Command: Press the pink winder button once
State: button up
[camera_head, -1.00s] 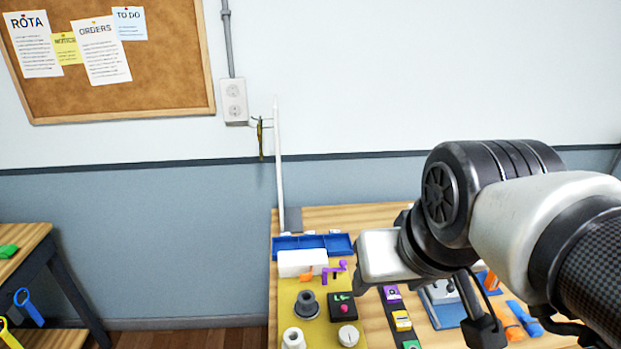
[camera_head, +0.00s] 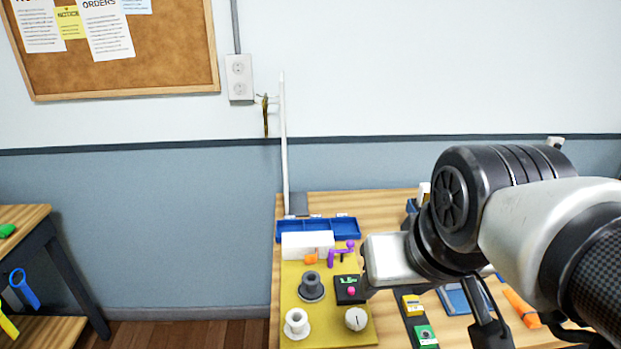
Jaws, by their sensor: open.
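The pink winder button (camera_head: 351,291) sits on the front of a small dark box (camera_head: 342,297) with a green display, on the yellow board (camera_head: 291,327). My gripper (camera_head: 367,284) is just right of this box in the picture. Its pale body shows, but its fingers are mostly hidden or too small to make out. It is open, and I see nothing held in it. I cannot tell how high it is above the button or whether it touches the box.
A dark spool (camera_head: 311,287), a white spool (camera_head: 297,323), a round white knob (camera_head: 356,319) and a purple crank (camera_head: 341,253) stand close around the box. A white block (camera_head: 306,244) and blue tray (camera_head: 318,229) are behind. Colored modules (camera_head: 412,305) lie to the right.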

grip_shut()
dwell(1.5)
